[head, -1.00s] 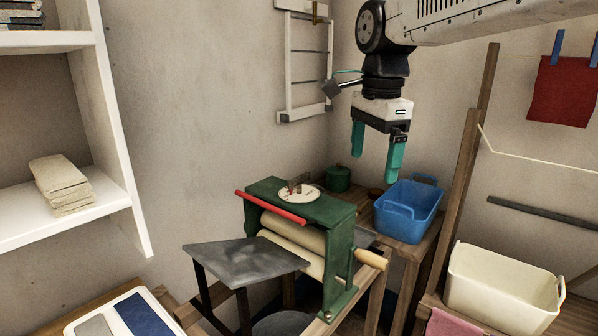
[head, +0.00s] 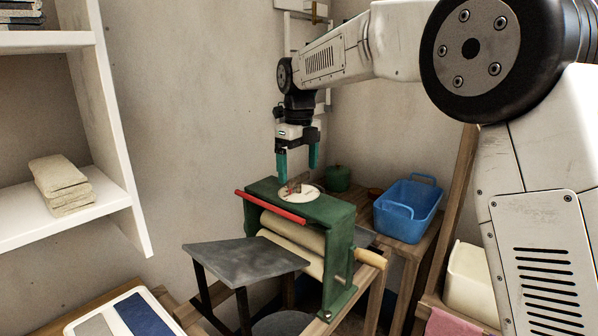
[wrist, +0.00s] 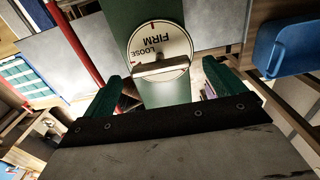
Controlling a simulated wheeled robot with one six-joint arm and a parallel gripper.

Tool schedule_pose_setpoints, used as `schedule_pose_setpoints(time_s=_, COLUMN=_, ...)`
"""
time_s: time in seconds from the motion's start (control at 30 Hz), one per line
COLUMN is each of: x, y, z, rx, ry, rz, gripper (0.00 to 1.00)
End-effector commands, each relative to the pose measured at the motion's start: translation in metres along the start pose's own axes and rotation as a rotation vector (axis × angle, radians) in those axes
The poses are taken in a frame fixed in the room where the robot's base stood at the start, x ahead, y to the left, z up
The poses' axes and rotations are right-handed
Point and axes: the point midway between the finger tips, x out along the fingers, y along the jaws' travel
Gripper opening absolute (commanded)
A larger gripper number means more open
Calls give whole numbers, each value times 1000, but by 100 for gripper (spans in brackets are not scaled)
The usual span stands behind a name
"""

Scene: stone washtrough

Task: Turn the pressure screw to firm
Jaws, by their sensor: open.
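The pressure screw is a short pale bar handle (wrist: 160,66) across a round cream dial (wrist: 172,40) marked LOOSE and FIRM in the wrist view. I cannot tell which end of the bar is its pointer. In the head view the dial (head: 312,194) lies on top of the green wringer (head: 333,213), with the handle (head: 293,187) standing up on it. My gripper (head: 298,165) is open with teal fingers pointing down, just above the dial. In the wrist view my gripper (wrist: 160,80) has its fingers either side of the handle, apart from it.
A red bar (head: 270,207) runs along the wringer's front top edge, above cream rollers (head: 293,230). A wooden crank grip (head: 371,259) sticks out at right. A green pot (head: 337,179) and blue basin (head: 408,207) stand behind. A grey board (head: 245,260) extends at front left.

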Motion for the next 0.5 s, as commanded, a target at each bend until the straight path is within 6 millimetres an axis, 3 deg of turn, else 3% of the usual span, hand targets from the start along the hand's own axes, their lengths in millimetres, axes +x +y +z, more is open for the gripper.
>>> schedule_pose_setpoints(time_s=0.2, x=17, y=0, z=0, rx=-1, ry=1, rz=0, gripper=95)
schedule_pose_setpoints(time_s=0.43, x=18, y=0, z=0, rx=-2, ry=0, rz=0, gripper=95)
schedule_pose_setpoints(time_s=0.47, x=17, y=0, z=0, rx=-2, ry=0, rz=0, gripper=92)
schedule_pose_setpoints(time_s=0.5, x=17, y=0, z=0, rx=-2, ry=0, rz=0, gripper=81)
